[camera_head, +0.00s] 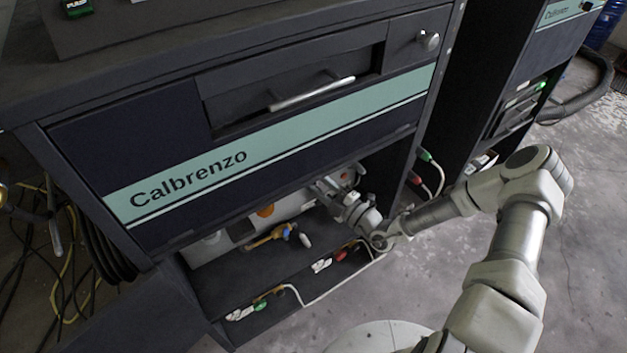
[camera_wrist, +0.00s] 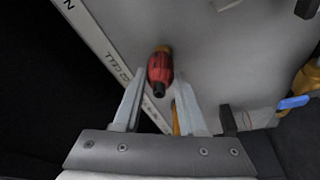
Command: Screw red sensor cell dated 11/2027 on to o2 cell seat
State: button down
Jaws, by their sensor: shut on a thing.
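In the wrist view my gripper (camera_wrist: 160,88) has its two fingers on either side of a red sensor cell (camera_wrist: 160,68) with a dark end, and is shut on it. No date can be read on the cell. Behind it is the pale face of a unit (camera_wrist: 225,60) with a white lettered strip (camera_wrist: 110,62). In the head view my gripper (camera_head: 326,188) reaches into the open lower bay of the Calbrenzo cabinet, near the white unit (camera_head: 292,205). The cell cannot be made out there. I cannot pick out the O2 cell seat for certain.
A yellow-handled item (camera_head: 268,238) and a small white piece (camera_head: 305,240) lie on the bay's shelf (camera_head: 235,275). Green and red connectors with a white cable (camera_head: 325,293) lie lower at the front. The cabinet's drawer front (camera_head: 270,170) overhangs the bay. A second cabinet (camera_head: 500,80) stands right.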

jog(key=m+t, duration=0.1)
jog(key=m, duration=0.1)
jog(key=m+t, duration=0.1)
jog(key=m, duration=0.4)
jog(key=shift+r+t+b, duration=0.3)
jog(key=shift+t, duration=0.1)
jog(key=m+t+h, duration=0.1)
jog(key=m, duration=0.2)
jog(key=m+t, duration=0.1)
jog(key=m, duration=0.2)
jog(key=shift+w+r+m+h, duration=0.15)
jog(key=shift+m+h, duration=0.25)
jog(key=shift+c, duration=1.8)
grip_release()
jog(key=shift+f, duration=0.25)
jog(key=p+v, duration=0.1)
jog(key=v, duration=1.6)
jog(key=shift+s+p, duration=0.3)
jog(key=shift+p, duration=0.05)
jog(key=shift+r, duration=0.1)
